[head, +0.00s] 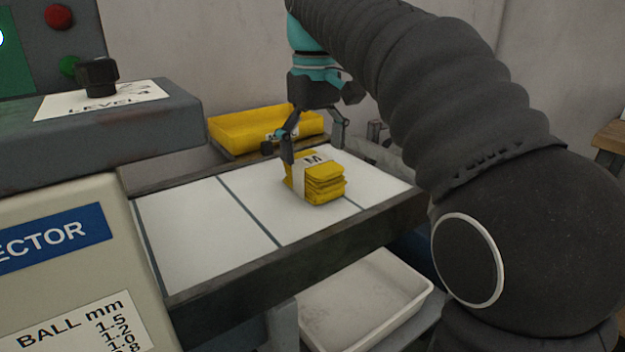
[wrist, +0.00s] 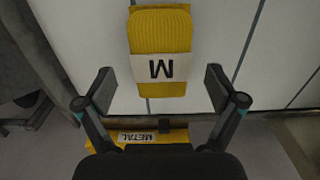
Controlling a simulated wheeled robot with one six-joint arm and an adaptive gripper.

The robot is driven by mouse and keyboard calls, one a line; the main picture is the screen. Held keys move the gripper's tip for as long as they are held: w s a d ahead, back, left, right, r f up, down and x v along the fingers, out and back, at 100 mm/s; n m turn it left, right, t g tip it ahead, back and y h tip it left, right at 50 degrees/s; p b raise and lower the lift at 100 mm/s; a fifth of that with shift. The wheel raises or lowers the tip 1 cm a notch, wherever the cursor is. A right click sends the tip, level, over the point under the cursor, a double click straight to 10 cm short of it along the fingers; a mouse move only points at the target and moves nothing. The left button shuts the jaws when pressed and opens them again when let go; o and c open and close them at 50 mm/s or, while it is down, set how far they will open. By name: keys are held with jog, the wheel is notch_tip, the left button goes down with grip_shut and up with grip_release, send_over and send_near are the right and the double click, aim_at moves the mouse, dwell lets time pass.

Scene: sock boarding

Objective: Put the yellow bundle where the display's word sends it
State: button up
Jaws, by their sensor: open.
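The yellow bundle (head: 325,186) is a folded stack with a white band marked M. It lies on the white sectioned table top (head: 190,235), near a dark dividing line. In the wrist view the bundle (wrist: 160,32) lies ahead of the fingertips, its near end reaching between them. My gripper (head: 313,140) is open and empty, above and just behind the bundle in the head view; its two fingers also show in the wrist view (wrist: 160,88). The display's word is not readable; only a sliver of a green screen (head: 14,65) shows at the left edge.
A yellow tray (head: 228,127) stands behind the table; a yellow bin edge labelled METAL (wrist: 178,137) shows in the wrist view. A white tray (head: 400,325) sits below the table's front. A machine with a black knob (head: 98,77) and red and green buttons stands left.

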aim_at(313, 160)
notch_tip(313, 160, down, 5)
jog(key=shift+f+b, duration=0.1)
jog(key=shift+b, duration=0.65)
jog(key=c, duration=1.4)
jog(key=shift+c, duration=0.2)
